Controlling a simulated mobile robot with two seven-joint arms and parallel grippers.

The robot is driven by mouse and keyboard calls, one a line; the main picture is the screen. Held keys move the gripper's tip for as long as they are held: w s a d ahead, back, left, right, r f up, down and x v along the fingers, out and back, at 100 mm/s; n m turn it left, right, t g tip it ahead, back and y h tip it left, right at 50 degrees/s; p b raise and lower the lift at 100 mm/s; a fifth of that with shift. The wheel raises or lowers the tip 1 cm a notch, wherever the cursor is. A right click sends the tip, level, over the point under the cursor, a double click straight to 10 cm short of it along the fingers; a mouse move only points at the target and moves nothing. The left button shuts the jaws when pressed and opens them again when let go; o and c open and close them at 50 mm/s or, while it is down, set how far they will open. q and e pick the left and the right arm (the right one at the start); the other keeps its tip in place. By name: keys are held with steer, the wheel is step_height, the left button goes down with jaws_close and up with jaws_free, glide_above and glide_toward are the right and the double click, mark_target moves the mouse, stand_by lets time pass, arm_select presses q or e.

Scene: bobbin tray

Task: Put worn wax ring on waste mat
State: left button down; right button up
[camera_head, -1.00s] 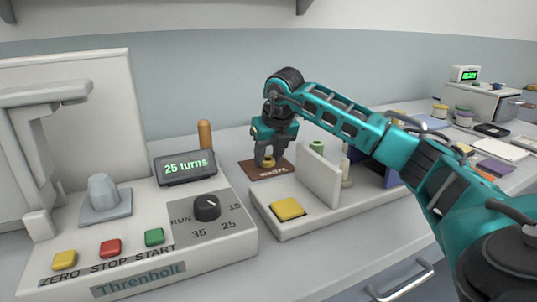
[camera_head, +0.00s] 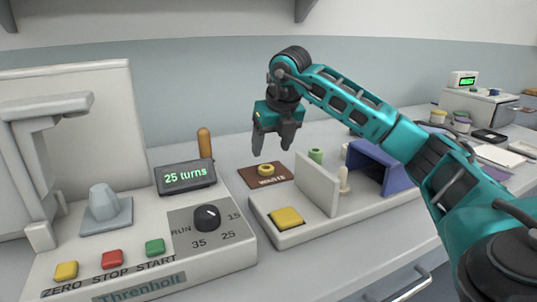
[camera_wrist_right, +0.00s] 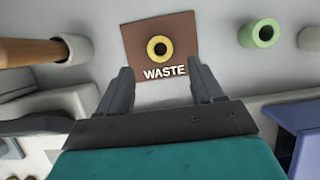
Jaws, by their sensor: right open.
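The worn wax ring (camera_head: 266,169) is a small yellow ring lying flat on the brown waste mat (camera_head: 284,178), behind the lettering. In the right wrist view the yellow ring (camera_wrist_right: 159,47) lies near the middle of the waste mat (camera_wrist_right: 132,36), above the word WASTE. My right gripper (camera_head: 272,150) is open and empty, held above the mat and apart from the ring. Its two fingers (camera_wrist_right: 160,85) show spread in the wrist view, with nothing between them. My left gripper is in neither view.
A winding machine (camera_head: 150,255) with buttons, dial and a "25 turns" display stands at left. A wooden handle (camera_head: 205,143) rises behind it. Right of the mat are a green ring (camera_head: 316,156), an upright white panel (camera_head: 317,183), a yellow pad (camera_head: 286,217) and a blue-purple holder (camera_head: 365,161).

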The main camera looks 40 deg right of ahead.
steer(key=p+v, duration=0.1)
steer(key=v, duration=0.4)
steer(key=shift+s+r, duration=0.1)
steer(key=shift+r, duration=0.2)
